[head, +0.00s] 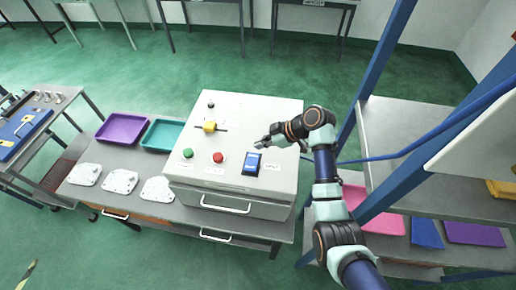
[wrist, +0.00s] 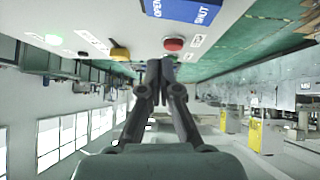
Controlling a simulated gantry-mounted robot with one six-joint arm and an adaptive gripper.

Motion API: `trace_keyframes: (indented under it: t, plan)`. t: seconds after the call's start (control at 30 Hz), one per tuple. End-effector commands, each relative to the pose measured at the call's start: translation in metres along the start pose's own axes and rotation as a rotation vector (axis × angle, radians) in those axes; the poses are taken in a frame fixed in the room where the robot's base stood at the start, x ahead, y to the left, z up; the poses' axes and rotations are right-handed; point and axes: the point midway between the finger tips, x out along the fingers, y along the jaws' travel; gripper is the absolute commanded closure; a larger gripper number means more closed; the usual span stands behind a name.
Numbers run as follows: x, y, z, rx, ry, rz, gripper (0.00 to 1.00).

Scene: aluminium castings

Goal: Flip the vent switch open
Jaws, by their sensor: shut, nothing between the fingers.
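The vent switch (head: 252,162) is a blue rocker in a dark frame on the sloping top of a pale control box (head: 232,110). In the wrist view the blue switch (wrist: 185,10) is cut off by the top edge, with OPEN lettered at its left and SHUT at its right. I cannot tell which side is pressed in. My gripper (head: 259,143) is shut and empty, just beyond the switch in the head view, apparently above the panel and clear of it. In the wrist view its closed fingertips (wrist: 160,66) point toward the panel.
The panel also bears a red button (head: 218,157), a green button (head: 188,153), a yellow knob (head: 209,127) and a small black knob (head: 211,105). Pale castings (head: 120,181), a purple tray (head: 122,128) and a teal tray (head: 161,135) lie left. A blue-framed shelf (head: 378,90) stands right.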

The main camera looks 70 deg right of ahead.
Motion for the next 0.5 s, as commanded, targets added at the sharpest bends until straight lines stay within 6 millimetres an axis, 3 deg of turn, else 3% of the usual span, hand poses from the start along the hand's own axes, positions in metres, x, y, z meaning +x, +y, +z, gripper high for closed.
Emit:
trace_keyframes:
  t: [0.23,0.5]
  plan:
    - [-0.053,0.009,0.005,0.002,-0.001,0.004,1.00]
    - [-0.077,0.011,0.004,0.002,0.000,0.000,1.00]
